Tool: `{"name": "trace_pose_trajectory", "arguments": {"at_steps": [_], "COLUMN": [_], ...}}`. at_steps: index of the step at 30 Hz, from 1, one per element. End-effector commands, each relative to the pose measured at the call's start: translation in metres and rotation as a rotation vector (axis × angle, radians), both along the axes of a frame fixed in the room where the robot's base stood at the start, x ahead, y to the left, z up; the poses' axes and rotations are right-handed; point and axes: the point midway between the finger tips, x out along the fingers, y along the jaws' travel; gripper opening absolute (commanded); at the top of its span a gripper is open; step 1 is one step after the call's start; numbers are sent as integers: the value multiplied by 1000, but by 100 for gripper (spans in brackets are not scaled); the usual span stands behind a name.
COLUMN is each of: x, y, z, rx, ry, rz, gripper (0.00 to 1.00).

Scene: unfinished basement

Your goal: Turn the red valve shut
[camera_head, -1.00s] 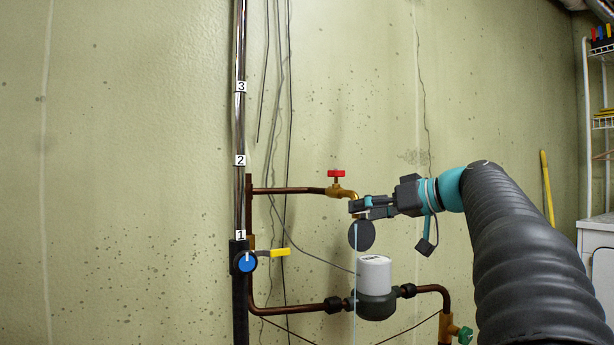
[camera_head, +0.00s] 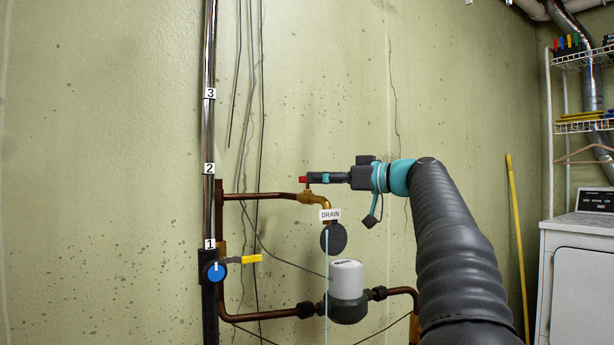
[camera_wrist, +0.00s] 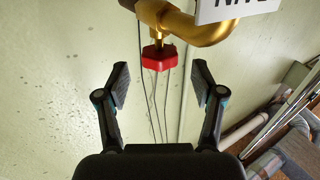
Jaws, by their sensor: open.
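The red valve handle (camera_head: 303,180) sits on top of a brass tap (camera_head: 320,198) at the end of a copper pipe. My gripper (camera_head: 312,178) is level with the handle, coming from the right, and hides part of it. In the wrist view the red handle (camera_wrist: 160,57) and the brass tap (camera_wrist: 190,27) are at the upper middle. My gripper (camera_wrist: 160,82) is open there, with one finger on each side of the handle's line. The handle appears just beyond the fingertips, with a gap on both sides. A thin pale-blue stream (camera_head: 326,290) runs down below the tap.
A DRAIN sign (camera_head: 330,214) and a dark disc (camera_head: 333,238) hang under the tap. A white-topped meter (camera_head: 346,280) is below. A blue knob (camera_head: 215,271) and yellow lever (camera_head: 250,259) are at the left. A white appliance (camera_head: 580,265) stands right.

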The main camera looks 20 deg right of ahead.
Motion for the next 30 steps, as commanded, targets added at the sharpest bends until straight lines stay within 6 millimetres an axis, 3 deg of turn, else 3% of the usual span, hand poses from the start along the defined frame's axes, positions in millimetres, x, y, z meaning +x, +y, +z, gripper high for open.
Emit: {"name": "trace_pose_trajectory", "arguments": {"at_steps": [9, 20, 28, 30], "x": [29, 33, 33, 33], "y": [24, 27, 27, 27], "z": [1, 0, 0, 0], "rx": [0, 0, 0, 0], "ry": [0, 0, 0, 0], "rz": [1, 0, 0, 0], "gripper": [68, 68, 7, 7]}}
